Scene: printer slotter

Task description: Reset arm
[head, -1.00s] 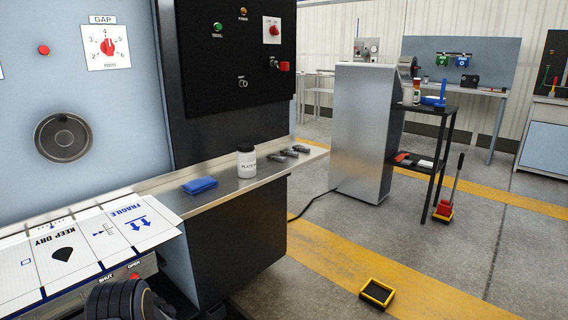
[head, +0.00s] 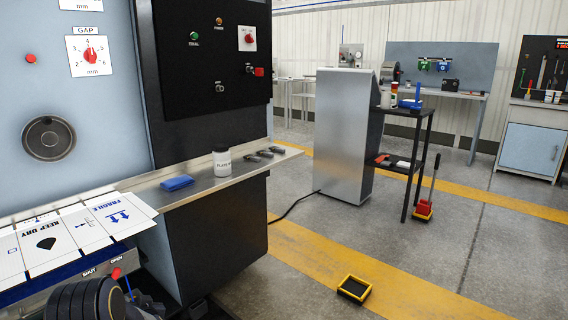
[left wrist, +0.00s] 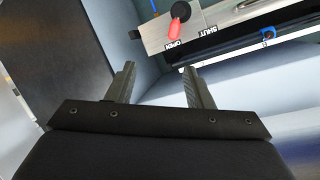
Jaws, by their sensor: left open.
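My left gripper (left wrist: 158,88) is open in the left wrist view, with nothing between its two fingers. Past the fingers is a red lever knob (left wrist: 180,11) on a metal panel marked OPEN and SHUT. In the head view my left arm comes in at the bottom left, and the dark left gripper (head: 143,303) is partly hidden there, just below the red knob (head: 116,273). The gripper looks apart from the knob. My right gripper is not in view.
Printed cardboard sheets (head: 80,232) lie on the machine's feed at left. A metal shelf (head: 200,190) bears a blue cloth (head: 177,183) and a white jar (head: 222,160). A yellow-edged tray (head: 353,289) lies on the floor. Open floor stretches to the right.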

